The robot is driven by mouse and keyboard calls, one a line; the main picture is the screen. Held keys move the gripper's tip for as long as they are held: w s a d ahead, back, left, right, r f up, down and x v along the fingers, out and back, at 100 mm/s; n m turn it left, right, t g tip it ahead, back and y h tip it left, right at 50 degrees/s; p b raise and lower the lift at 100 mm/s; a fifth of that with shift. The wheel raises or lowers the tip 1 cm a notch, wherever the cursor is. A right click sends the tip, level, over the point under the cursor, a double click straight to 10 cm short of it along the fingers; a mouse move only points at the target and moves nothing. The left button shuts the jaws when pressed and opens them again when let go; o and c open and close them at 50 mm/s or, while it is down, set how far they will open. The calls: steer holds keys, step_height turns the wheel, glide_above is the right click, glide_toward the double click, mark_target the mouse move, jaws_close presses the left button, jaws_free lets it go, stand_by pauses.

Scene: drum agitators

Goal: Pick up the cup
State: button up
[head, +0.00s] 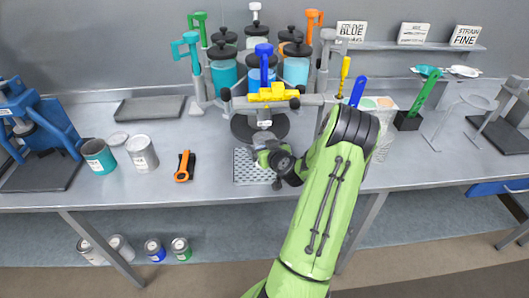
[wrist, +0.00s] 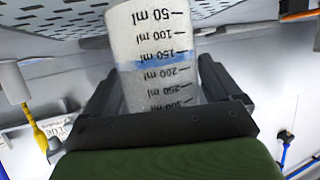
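The cup (wrist: 155,50) is a pale translucent measuring cup with black ml marks and a blue band near the 150 ml mark. In the head view my gripper (head: 264,146) is at the perforated plate, below the dispenser stand; the cup is mostly hidden there.
The perforated plate (head: 243,167) lies on the grey bench (head: 330,182). The stand (head: 272,98) with several coloured dispensers rises close behind my gripper. An orange-and-black tool (head: 184,167) and open paint cans (head: 142,154) are to the left. The bench between tool and plate is clear.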

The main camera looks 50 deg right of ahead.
mark_target(260, 135)
steer(key=c, duration=1)
steer(key=shift+o, duration=0.2)
steer(key=shift+r, duration=0.15)
steer(key=shift+r, duration=1.75)
steer(key=s+a+b, duration=0.4)
steer(key=s+b, duration=0.2)
steer(key=s, duration=0.1)
steer(key=s+a+b, duration=0.5)
steer(key=s+b, duration=0.1)
steer(key=s, duration=0.2)
steer(key=shift+s+f+b, duration=0.2)
steer(key=shift+b, duration=0.1)
